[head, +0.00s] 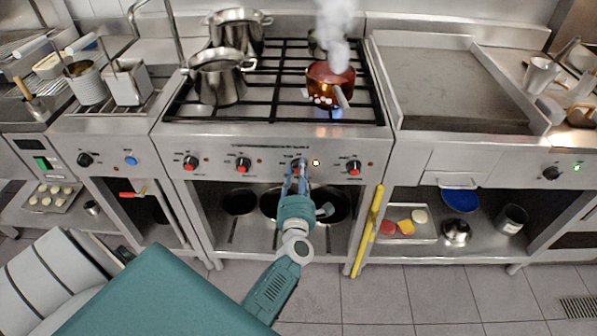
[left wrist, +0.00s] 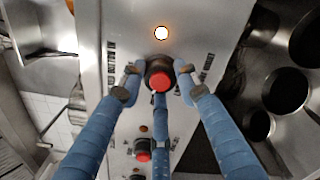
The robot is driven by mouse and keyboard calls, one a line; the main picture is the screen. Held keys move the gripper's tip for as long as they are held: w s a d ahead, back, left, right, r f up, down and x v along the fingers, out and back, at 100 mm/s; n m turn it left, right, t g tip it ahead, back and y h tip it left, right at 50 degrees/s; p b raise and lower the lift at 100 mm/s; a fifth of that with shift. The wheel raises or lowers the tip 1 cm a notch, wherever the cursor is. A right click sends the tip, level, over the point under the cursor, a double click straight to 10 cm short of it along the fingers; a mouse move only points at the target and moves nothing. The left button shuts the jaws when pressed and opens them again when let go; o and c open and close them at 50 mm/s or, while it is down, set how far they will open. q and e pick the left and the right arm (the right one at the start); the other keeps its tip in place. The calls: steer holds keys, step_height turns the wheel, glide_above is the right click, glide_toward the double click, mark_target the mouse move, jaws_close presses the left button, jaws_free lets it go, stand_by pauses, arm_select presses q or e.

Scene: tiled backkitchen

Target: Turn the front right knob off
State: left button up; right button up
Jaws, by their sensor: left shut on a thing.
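My left gripper (head: 297,172) is at the stove's front panel, on the third knob from the left. In the left wrist view my left gripper (left wrist: 158,85) has its blue fingers closed around the sides of this black knob with a red face (left wrist: 160,79). A lit orange-white indicator (head: 316,162) is beside the knob; it also shows in the left wrist view (left wrist: 161,33). A copper pot (head: 330,80) steams on the front right burner, with a blue flame (head: 336,113) beneath it. My right gripper is not in view.
Other red-faced knobs sit on the panel, the nearest at the right (head: 354,168) and another at the left (head: 243,165). Steel pots (head: 218,80) stand on the left burners. A yellow bar (head: 367,230) stands right of my arm. Pans lie on the shelf below.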

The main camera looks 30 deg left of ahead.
arm_select(q)
steer(key=shift+d+f+m+p, duration=0.1)
steer(key=shift+m+p, duration=1)
steer(key=shift+m, duration=2.7)
steer(key=shift+d+m+p, duration=0.1)
steer(key=shift+m+p, duration=0.95)
steer(key=shift+m, duration=2.75)
